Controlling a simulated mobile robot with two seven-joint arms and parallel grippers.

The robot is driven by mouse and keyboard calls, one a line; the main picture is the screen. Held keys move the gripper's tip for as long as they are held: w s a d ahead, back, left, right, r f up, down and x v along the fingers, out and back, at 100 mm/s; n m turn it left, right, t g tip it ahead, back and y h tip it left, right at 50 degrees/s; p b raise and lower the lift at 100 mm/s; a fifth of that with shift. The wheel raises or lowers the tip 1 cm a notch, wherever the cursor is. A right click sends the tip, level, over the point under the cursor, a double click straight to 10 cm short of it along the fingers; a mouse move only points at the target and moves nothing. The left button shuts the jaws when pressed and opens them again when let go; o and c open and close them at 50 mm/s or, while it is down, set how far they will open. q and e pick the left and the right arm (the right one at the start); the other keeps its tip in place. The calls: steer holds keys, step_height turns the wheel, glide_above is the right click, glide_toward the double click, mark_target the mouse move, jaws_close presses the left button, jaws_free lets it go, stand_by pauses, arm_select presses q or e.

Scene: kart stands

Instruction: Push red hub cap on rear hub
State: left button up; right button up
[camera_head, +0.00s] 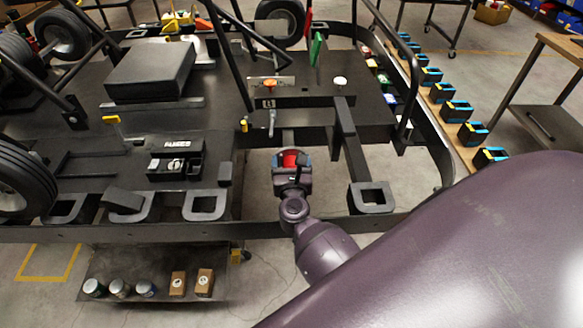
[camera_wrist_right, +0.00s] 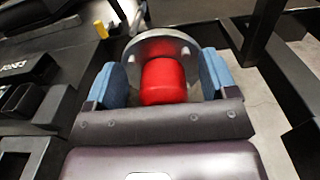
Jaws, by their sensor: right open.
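The red hub cap (camera_wrist_right: 164,82) is between the two blue pads of my right gripper (camera_wrist_right: 166,74) in the wrist view. The pads stand apart on both sides of it, with narrow gaps. Behind the cap is the round grey metal hub (camera_wrist_right: 150,46); the cap covers its middle. I cannot tell whether the cap is fully seated against it. In the head view my right gripper (camera_head: 290,158) reaches into the kart frame, and the red cap (camera_head: 290,158) shows between its fingers. The hub is mostly hidden there. My left gripper is out of view.
The black kart frame (camera_head: 345,145) surrounds the gripper, with a bar close on its right. A black parts box (camera_head: 176,160) lies to the left. A low shelf (camera_head: 110,265) with cans and small boxes is below left.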

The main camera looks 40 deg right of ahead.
steer(key=c, duration=1.1)
steer(key=shift+v, duration=2.6)
steer(key=shift+s+a+b, duration=0.15)
steer(key=shift+s+b, duration=0.15)
stand_by(0.3)
